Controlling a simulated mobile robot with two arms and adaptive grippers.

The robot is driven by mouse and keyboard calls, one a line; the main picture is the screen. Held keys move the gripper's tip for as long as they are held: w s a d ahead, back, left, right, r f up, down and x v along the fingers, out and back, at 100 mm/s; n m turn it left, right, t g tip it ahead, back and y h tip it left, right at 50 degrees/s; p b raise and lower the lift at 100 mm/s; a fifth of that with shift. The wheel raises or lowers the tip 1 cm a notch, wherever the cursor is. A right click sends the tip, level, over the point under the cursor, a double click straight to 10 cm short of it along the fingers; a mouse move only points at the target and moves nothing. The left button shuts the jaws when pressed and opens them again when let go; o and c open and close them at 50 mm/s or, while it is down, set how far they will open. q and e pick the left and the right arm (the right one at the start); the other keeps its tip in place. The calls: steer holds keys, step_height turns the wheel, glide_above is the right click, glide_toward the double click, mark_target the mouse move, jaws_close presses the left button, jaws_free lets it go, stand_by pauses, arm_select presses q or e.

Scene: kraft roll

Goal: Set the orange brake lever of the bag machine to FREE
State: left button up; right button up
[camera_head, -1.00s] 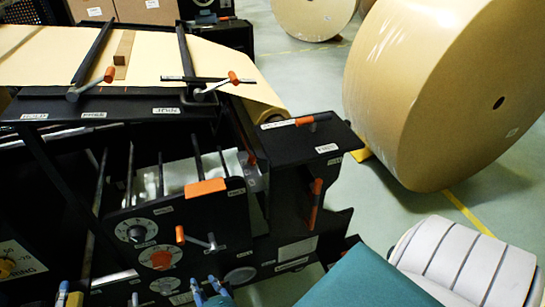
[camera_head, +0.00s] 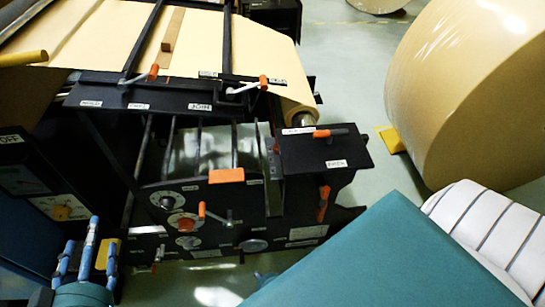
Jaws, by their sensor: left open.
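The bag machine (camera_head: 180,95) fills the left and middle. An orange-gripped lever (camera_head: 330,133) lies across the top of the black box at its right end, between two small white labels. A second orange handle (camera_head: 323,203) stands upright on that box's side. The label lettering is too blurred for me to tell which is the brake lever or which end reads FREE. My left gripper (camera_head: 88,250) is at the lower left with its blue fingers spread and empty, in front of the machine and well apart from both handles. My right gripper does not show.
Two more orange-tipped levers (camera_head: 153,72) (camera_head: 263,82) are on the upper beam. A front panel carries dials and an orange-tipped crank (camera_head: 202,211). A large kraft roll (camera_head: 470,90) stands at the right. Teal and striped white shapes cover the lower right.

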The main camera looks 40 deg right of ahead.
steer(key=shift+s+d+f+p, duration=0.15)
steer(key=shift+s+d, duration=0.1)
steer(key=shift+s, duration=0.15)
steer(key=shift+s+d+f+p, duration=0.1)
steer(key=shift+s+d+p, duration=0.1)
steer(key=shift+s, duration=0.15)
